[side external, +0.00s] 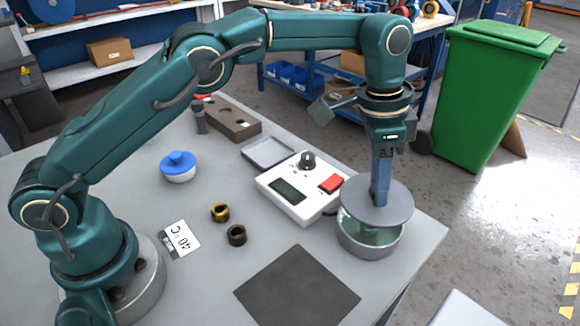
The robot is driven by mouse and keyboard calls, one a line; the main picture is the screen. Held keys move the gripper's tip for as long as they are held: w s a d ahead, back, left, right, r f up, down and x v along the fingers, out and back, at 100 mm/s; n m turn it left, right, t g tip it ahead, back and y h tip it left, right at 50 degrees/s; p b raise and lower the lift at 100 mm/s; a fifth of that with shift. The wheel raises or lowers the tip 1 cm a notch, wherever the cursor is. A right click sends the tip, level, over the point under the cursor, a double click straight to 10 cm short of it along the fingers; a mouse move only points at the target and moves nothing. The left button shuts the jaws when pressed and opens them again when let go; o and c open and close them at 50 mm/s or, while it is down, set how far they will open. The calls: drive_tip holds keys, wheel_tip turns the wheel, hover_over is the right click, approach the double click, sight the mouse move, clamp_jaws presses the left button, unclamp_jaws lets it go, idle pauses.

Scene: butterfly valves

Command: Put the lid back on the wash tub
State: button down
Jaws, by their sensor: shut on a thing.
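The wash tub (368,243) is a round grey metal tub near the table's right corner, with pale greenish contents showing inside. The lid (376,202) is a flat grey disc directly above the tub, a little apart from its front rim. My gripper (381,186) points straight down and is shut on the top of the lid at its middle. The lid looks roughly level. The lid's handle is hidden between the fingers, and the tub's back rim is hidden behind the lid.
A white control box (299,190) with a black knob and red button stands just left of the tub. A dark mat (297,289), two small rings (228,224), a "40°C" card (181,239), a blue-lidded jar (178,167), a grey tray (268,152) and a brown block (232,122) lie further left.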

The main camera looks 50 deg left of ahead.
drive_tip(key=shift+f, duration=2.2)
drive_tip(key=shift+f, duration=0.15)
idle(0.3)
unclamp_jaws()
idle(0.5)
drive_tip(key=shift+r, duration=2.5)
